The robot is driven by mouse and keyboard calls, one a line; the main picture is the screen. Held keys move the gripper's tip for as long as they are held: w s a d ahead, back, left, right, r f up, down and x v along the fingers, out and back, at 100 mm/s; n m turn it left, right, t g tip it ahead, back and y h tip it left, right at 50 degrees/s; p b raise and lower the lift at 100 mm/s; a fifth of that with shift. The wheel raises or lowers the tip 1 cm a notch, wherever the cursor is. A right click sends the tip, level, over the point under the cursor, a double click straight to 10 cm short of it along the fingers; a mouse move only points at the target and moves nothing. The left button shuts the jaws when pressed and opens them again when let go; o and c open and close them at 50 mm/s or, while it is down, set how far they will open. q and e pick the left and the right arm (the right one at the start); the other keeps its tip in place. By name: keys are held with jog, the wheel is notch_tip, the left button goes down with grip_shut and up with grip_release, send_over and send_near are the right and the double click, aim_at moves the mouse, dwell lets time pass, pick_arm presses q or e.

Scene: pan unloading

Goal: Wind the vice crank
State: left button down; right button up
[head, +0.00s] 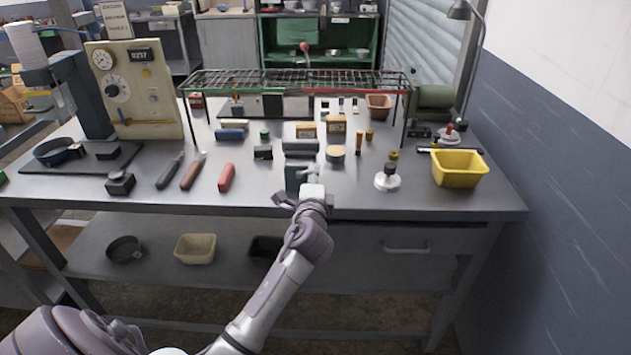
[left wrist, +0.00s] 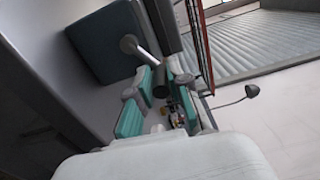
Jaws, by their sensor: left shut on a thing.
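The grey-green vice (head: 300,147) stands at the front middle of the workbench, its body reaching down to the front edge. My left gripper (head: 303,192) is at the front of the vice and partly covers it, so the crank is hard to make out there. In the left wrist view the crank (left wrist: 143,58) is a grey bar with a round knob, in front of the dark teal vice block (left wrist: 103,42). The teal-padded fingers of my left gripper (left wrist: 160,82) are shut around the crank's lower end. My right gripper is not in view.
A wire rack (head: 300,80) spans the back of the bench. A yellow bin (head: 459,168) and a white-based stamp-like object (head: 387,181) stand to the right. Red-handled and dark tools (head: 227,177) lie to the left. A lower shelf (head: 190,280) holds bowls and bins.

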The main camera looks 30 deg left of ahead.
pick_arm(q)
jog(key=n, duration=0.2)
jog(key=a+r+n, duration=0.1)
jog(key=r+n, duration=0.1)
jog(key=n, duration=0.1)
jog(key=shift+s+a+r+n, duration=0.25)
jog(key=shift+s+n, duration=0.05)
jog(key=shift+s, duration=0.1)
jog(key=shift+s+a+r+n, duration=0.1)
jog(key=shift+s+a+n, duration=0.1)
jog(key=shift+n, duration=0.55)
jog(key=shift+s+a+r+n, duration=0.15)
jog(key=shift+a+n, duration=0.1)
jog(key=shift+n, duration=0.55)
jog(key=shift+s+a+n, duration=0.15)
jog(key=shift+a+n, duration=0.05)
jog(key=shift+n, duration=0.55)
jog(key=shift+f, duration=0.15)
jog(key=c, duration=1.2)
grip_release()
jog(key=shift+a+f, duration=0.1)
jog(key=shift+o, duration=0.2)
jog(key=shift+w+f, duration=0.1)
jog(key=shift+f, duration=0.05)
jog(key=shift+s+d, duration=0.2)
jog(key=shift+s, duration=0.05)
jog(key=v, duration=0.7)
jog(key=shift+w+f, duration=0.1)
